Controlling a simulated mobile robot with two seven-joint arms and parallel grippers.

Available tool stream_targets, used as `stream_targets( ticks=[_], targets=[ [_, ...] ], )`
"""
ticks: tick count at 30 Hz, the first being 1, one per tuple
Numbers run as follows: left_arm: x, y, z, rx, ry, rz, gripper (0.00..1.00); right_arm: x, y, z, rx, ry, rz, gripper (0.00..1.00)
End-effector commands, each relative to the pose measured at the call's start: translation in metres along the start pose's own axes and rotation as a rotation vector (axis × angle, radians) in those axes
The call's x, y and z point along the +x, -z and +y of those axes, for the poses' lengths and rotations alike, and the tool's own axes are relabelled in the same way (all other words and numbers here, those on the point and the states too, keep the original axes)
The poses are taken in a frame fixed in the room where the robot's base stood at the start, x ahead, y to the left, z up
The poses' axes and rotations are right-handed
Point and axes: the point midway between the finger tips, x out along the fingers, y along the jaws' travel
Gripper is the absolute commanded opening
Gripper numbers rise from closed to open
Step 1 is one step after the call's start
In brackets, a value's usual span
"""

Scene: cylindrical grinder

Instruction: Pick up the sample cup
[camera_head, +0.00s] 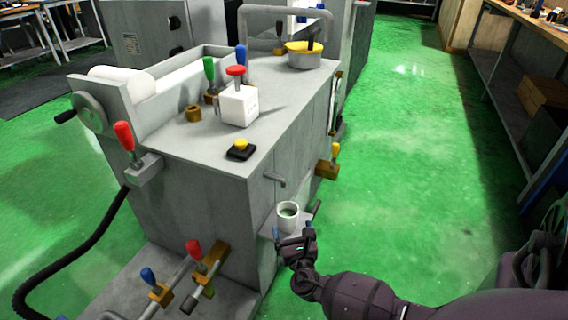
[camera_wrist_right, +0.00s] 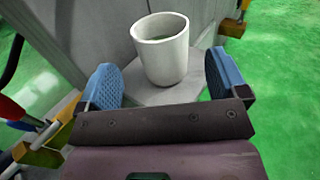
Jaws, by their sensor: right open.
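The sample cup (camera_head: 288,216) is a white, open-topped cup. It stands upright on a small grey shelf at the front right of the grinder (camera_head: 215,215). In the right wrist view the cup (camera_wrist_right: 162,50) is just ahead of my right gripper (camera_wrist_right: 165,80). The blue finger pads are open, one to each side of the cup's lower part; I cannot tell whether they reach fully around it. In the head view my right gripper (camera_head: 293,240) is right below and in front of the cup, hiding part of the shelf. My left gripper is not in view.
The shelf (camera_wrist_right: 150,95) is narrow and joins the grinder's wall. A yellow-handled valve (camera_head: 329,164) sticks out above right of the cup. Red and blue levers (camera_head: 194,250) are at lower left. A workbench (camera_head: 515,60) stands at far right, with open green floor (camera_head: 420,150) between.

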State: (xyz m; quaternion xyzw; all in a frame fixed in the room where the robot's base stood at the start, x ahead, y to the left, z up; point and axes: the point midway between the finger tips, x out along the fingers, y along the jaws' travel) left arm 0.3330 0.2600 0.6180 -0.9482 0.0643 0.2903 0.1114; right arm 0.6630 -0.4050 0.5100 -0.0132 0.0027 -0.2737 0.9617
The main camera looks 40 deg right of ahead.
Motion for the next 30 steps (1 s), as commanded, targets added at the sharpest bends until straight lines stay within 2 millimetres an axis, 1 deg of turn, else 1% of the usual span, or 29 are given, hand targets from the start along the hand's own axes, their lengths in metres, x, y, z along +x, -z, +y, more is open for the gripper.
stream_targets(
  ticks=[3,8,12,18,22,28,30],
  targets=[
    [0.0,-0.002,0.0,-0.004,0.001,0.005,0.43,0.01,0.002,0.0,0.0,-0.001,0.003,0.92],
    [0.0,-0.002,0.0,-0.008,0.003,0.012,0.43,0.018,0.001,-0.001,0.001,0.0,0.003,0.92],
    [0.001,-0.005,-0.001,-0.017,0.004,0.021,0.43,0.036,0.002,-0.001,0.0,0.0,0.004,0.92],
    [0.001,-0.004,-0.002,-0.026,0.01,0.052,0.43,0.059,0.0,-0.002,-0.001,-0.001,0.004,0.92],
    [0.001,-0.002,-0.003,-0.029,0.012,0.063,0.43,0.065,-0.001,-0.002,0.001,0.0,0.004,0.92],
    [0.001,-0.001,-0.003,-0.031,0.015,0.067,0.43,0.066,-0.003,-0.002,0.002,0.0,0.003,0.92],
    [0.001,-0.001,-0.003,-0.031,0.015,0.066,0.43,0.066,-0.003,-0.001,0.002,0.0,0.002,0.81]
  ],
)
